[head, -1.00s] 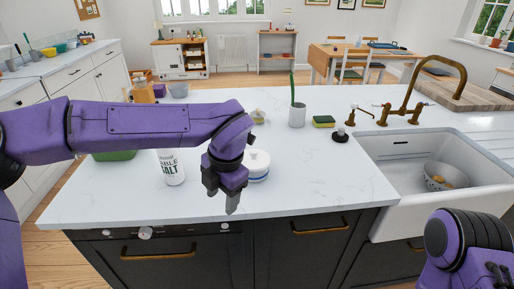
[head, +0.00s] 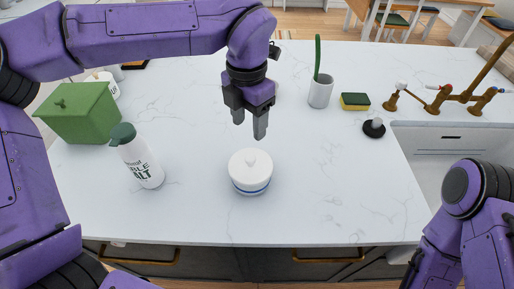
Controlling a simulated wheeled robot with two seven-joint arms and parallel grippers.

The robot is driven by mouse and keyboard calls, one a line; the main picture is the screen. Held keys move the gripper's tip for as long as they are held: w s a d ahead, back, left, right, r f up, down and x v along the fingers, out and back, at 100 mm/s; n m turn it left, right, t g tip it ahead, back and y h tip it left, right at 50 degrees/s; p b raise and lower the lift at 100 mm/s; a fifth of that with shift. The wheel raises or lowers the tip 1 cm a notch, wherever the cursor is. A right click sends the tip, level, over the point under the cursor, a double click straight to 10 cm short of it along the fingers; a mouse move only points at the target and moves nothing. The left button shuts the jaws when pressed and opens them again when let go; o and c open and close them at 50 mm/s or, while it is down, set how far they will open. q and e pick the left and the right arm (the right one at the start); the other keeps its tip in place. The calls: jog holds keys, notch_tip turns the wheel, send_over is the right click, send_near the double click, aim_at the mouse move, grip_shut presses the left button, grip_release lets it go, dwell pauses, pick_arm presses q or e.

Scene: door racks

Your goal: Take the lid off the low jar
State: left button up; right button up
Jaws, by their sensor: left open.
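The low jar (head: 250,183) is white with a blue band and stands upright on the white counter. Its white lid (head: 250,162) with a small knob is on top of it. My left gripper (head: 250,127) is open and empty, above and behind the jar in the picture, fingers pointing down and apart from the lid. My right arm is at the lower right edge; its gripper is out of view.
A salt bottle (head: 137,157) with a green cap and a green box (head: 80,113) stand left of the jar. The counter (head: 330,190) right of the jar is clear.

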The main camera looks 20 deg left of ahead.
pick_arm(q)
jog(key=p, duration=0.1)
send_over(250, 158)
jog(key=f, duration=0.2)
jog(key=s+f, duration=0.1)
jog(key=f, duration=0.1)
jog(key=shift+a+f, duration=0.15)
jog(key=f, duration=0.1)
jog(key=w+f+p, duration=0.1)
jog(key=f, duration=0.2)
jog(key=shift+w+f, duration=0.35)
jog(key=shift+w, duration=0.05)
jog(key=shift+s+f, duration=0.1)
jog(key=shift+s, duration=0.35)
jog(key=shift+c, duration=0.7)
jog(key=shift+w, duration=0.1)
grip_shut()
pick_arm(e)
jog(key=r, duration=0.1)
jog(key=s+r, duration=0.1)
jog(key=shift+s+r, duration=0.3)
